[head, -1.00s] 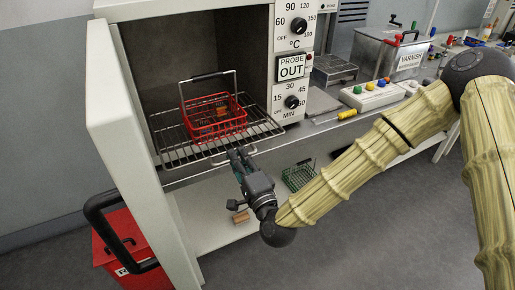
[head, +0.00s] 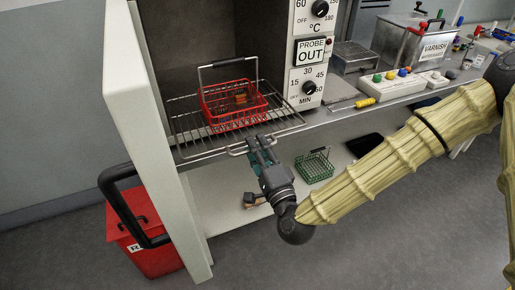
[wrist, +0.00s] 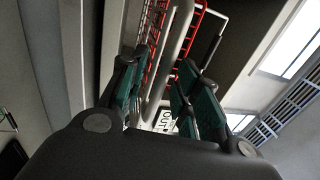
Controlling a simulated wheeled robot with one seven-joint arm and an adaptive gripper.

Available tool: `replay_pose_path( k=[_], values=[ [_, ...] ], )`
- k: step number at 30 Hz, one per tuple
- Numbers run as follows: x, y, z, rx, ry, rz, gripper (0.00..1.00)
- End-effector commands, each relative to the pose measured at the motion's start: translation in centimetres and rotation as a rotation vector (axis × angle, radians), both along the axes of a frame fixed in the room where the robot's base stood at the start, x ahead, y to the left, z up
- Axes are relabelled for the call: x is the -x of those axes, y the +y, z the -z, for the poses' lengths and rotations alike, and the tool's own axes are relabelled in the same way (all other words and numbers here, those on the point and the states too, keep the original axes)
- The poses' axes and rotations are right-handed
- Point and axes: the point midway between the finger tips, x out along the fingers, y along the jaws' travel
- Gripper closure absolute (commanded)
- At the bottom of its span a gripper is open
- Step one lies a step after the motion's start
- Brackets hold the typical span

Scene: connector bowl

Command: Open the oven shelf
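The oven shelf (head: 206,142) is a wire rack standing partly out of the open oven, with a looped bar handle (head: 238,151) at its front. My gripper (head: 257,141) is at this handle, below the front edge of the shelf. In the wrist view, the handle bar (wrist: 176,42) runs between the two teal fingers, which stand apart with a gap (wrist: 158,88) between them. Firm contact with the bar is not visible. A red wire basket (head: 215,110) with a dark raised handle and brown contents sits on the shelf.
The oven's control panel (head: 309,70) is right of the opening, and the open door (head: 150,130) is at the left. A green basket (head: 315,167) sits on the lower shelf. A red bin (head: 150,255) stands on the floor. A bench with a varnish tank (head: 412,42) extends right.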

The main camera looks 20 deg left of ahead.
Motion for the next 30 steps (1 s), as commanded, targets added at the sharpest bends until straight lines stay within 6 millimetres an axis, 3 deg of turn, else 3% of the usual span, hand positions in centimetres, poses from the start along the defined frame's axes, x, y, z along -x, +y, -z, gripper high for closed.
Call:
replay_pose_path(
  k=[11,30],
  values=[
    [0.8,-0.8,0.3,0.000,0.001,0.002,0.68],
    [8.3,-7.2,2.2,0.000,0.001,-0.001,0.68]
  ],
)
